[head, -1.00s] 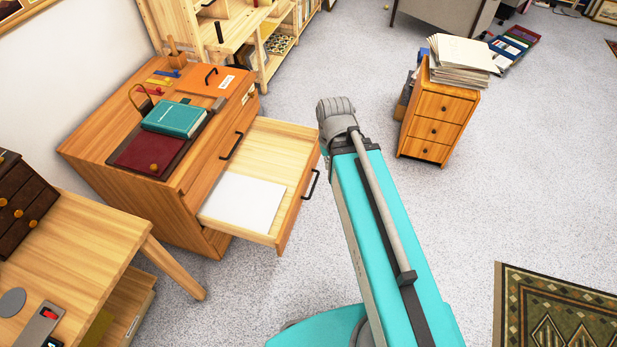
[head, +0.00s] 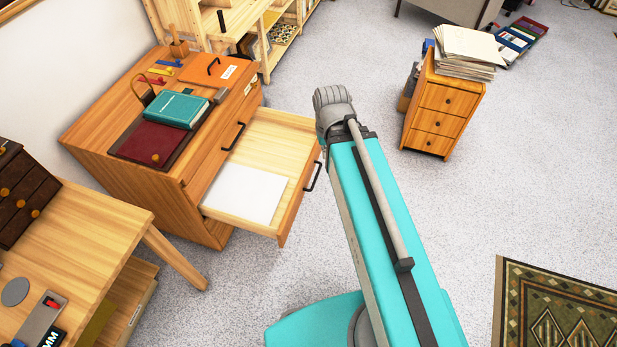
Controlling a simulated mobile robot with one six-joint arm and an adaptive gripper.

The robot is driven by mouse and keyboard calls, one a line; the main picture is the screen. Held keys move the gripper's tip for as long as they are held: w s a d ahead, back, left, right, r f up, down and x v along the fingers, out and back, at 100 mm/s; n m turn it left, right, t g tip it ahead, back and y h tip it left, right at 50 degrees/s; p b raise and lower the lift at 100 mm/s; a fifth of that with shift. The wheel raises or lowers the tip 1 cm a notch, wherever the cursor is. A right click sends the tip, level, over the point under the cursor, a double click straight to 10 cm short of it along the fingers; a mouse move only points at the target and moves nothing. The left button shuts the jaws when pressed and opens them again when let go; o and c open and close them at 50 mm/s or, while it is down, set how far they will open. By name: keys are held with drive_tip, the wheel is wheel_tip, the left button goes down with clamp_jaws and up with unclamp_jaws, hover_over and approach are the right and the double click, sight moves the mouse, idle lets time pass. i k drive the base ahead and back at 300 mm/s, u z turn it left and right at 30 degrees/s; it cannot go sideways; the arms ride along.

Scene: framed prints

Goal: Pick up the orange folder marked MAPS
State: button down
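An orange folder-like item (head: 210,69) with a black handle and a white label lies flat on top of the wooden cabinet (head: 95,128), toward its back. The label's print is too small to read for certain. A teal book (head: 176,108) and a dark red item (head: 150,144) lie in front of it on the same top. My gripper is out of view; only my teal and grey arm parts show, to the right of the cabinet.
A drawer (head: 270,142) of the cabinet stands open with a white sheet (head: 246,193) in it. A wooden desk (head: 75,245) is at lower left. A small drawer unit (head: 440,115) bearing papers (head: 466,50) stands at right. Speckled floor between is clear.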

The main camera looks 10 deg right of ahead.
sight(214, 67)
drive_tip(key=k, duration=1.35)
drive_tip(key=z, duration=0.15)
drive_tip(key=i, duration=1.9)
drive_tip(key=u, duration=0.35)
drive_tip(key=i, duration=0.65)
drive_tip(key=u, duration=0.65)
